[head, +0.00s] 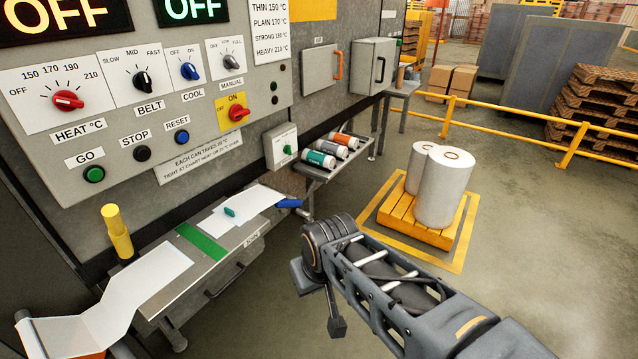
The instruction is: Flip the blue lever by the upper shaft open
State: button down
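A blue lever (289,203) sticks out to the right from the far right end of the work table, below the small box with a green knob. Its pivot, and any shaft beside it, are too small or hidden to make out. My arm reaches in from the lower right. My gripper (334,315) hangs below the dark wrist, to the right of the table and nearer to me than the lever. It is apart from the lever. I see it partly from behind, so its opening and fingertips are not clear.
The table (205,268) holds white sheet and a green strip. A yellow post (117,232) stands at its left. A control panel (150,95) is above. A rack (335,160) of capped rolls is behind the lever. White rolls (443,188) stand on a yellow pallet to the right.

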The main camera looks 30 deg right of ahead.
aim_at(283, 203)
jog(key=z, duration=0.35)
jog(key=i, duration=1.45)
jog(key=u, duration=0.55)
